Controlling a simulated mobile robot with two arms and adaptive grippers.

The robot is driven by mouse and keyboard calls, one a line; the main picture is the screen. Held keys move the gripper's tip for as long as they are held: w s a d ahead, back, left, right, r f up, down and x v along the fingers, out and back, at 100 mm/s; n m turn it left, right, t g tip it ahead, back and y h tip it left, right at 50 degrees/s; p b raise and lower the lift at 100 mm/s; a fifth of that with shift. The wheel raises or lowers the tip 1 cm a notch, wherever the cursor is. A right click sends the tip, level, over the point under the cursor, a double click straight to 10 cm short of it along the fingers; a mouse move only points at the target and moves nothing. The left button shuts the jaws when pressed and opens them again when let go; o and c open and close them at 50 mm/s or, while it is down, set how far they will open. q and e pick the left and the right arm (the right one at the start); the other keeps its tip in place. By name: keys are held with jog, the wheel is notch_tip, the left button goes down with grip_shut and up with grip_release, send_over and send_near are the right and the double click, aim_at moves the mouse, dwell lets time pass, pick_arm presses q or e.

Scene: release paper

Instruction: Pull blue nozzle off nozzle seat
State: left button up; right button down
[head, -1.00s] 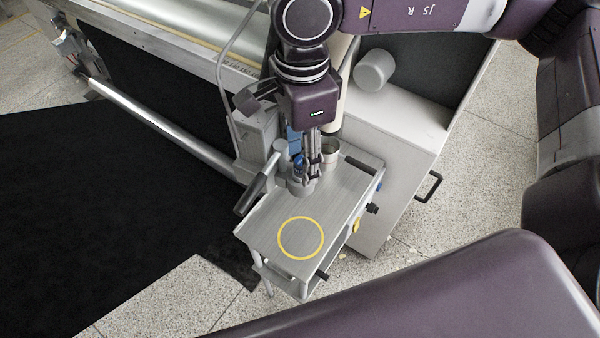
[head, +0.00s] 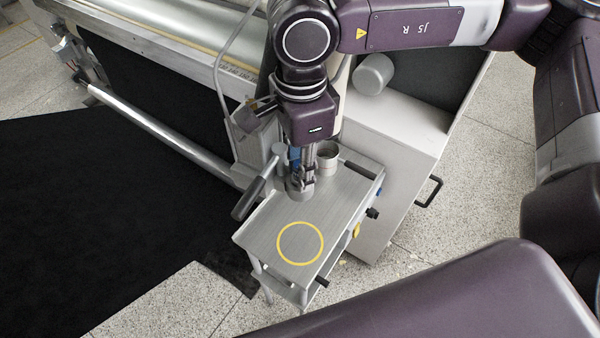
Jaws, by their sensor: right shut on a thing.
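My right gripper (head: 307,180) points down over the grey side table, beside the machine. It is shut on the blue nozzle, which shows only as a small blue patch (head: 295,154) at the gripper's left side and is mostly hidden by the fingers. The grey round nozzle seat (head: 296,193) is at the fingertips, on the left rear part of the table top. Whether the nozzle still touches the seat cannot be told. My left gripper is not in view.
The small table (head: 270,225) has a yellow ring (head: 299,243) on its clear front part. A dark-handled lever (head: 250,197) sticks out at the left. A grey cabinet (head: 400,190) stands right.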

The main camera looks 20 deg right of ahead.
jog(key=shift+r+p, duration=1.05)
jog(key=shift+r, duration=1.45)
